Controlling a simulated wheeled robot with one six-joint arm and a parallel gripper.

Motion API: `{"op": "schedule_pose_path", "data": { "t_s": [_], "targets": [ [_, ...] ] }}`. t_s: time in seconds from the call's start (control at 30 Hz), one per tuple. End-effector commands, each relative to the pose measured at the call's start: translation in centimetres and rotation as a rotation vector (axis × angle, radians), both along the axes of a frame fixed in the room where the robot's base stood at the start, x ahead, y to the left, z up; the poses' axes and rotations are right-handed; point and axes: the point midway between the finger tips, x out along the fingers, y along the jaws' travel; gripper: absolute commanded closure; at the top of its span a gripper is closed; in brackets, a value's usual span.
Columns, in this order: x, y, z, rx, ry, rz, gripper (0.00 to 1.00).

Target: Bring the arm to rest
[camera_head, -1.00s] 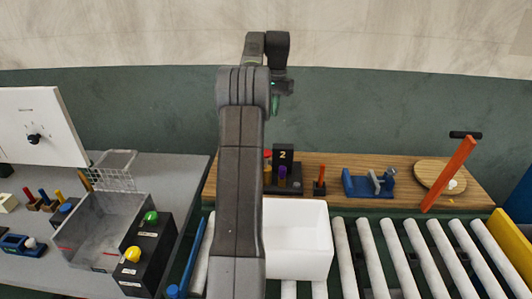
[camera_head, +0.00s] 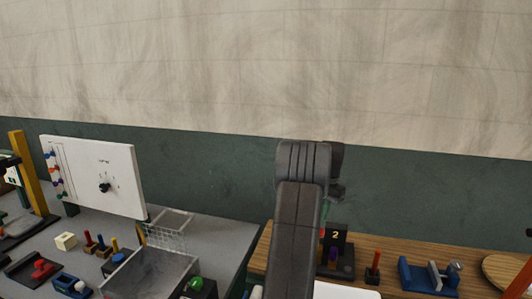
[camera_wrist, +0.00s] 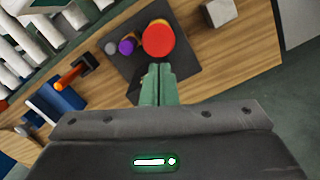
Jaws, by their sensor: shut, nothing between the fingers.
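My arm (camera_head: 296,235) rises from the bottom of the head view and folds over at its top in front of the green wall band. My gripper shows in the wrist view as two green fingers (camera_wrist: 157,84) pressed together, with nothing between them. The fingertips point toward a dark board (camera_wrist: 165,62) with a red round piece (camera_wrist: 158,40) and a purple piece (camera_wrist: 127,46) on it. In the head view the gripper is mostly hidden behind the arm.
On the left, a grey table (camera_head: 215,232) holds a white panel (camera_head: 95,175), a wire basket (camera_head: 168,230) and a grey bin (camera_head: 150,275). The wall above is clear.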

Motion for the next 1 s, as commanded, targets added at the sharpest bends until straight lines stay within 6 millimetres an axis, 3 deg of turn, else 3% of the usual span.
{"op": "schedule_pose_path", "data": {
  "t_s": [0.13, 0.3, 0.5, 1.0],
  "targets": [
    [-1.2, 1.1, 0.0, 0.000, 0.001, 0.001, 1.00],
    [-0.8, 0.7, 2.3, 0.000, -0.001, 0.001, 1.00],
    [-0.7, 0.6, 3.4, 0.000, 0.000, 0.001, 1.00],
    [-0.8, 0.7, 2.8, 0.001, 0.002, 0.001, 1.00]
  ]
}}
